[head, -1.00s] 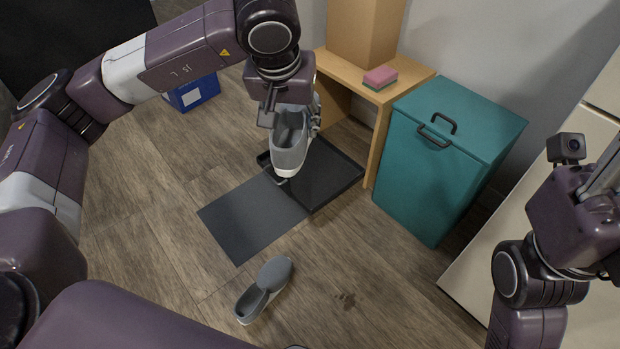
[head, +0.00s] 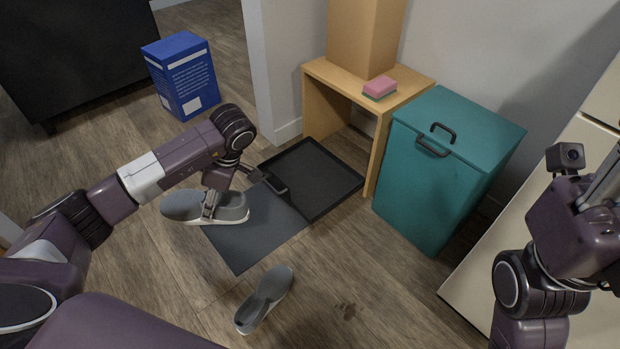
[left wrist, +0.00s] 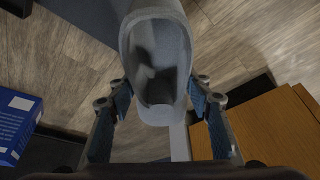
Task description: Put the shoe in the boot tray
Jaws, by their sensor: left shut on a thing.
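My left gripper (head: 212,206) is shut on a grey shoe (head: 178,207) with a pale sole. The shoe is held roughly level at the left end of the dark mat, apart from the tray. In the left wrist view the shoe (left wrist: 158,45) sits between both fingers, its opening facing the camera. A second grey shoe (head: 266,298) lies on the floor below the mat. The black boot tray (head: 318,180) lies empty on the floor beside the mat. My right gripper (head: 598,195) is at the right edge, partly cut off; its jaws cannot be made out.
The dark mat (head: 262,232) lies left of the tray. A wooden bench (head: 320,72) with a pink and green sponge (head: 380,87) and a teal bin (head: 425,185) stand right of the tray. A blue box (head: 182,75) stands behind.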

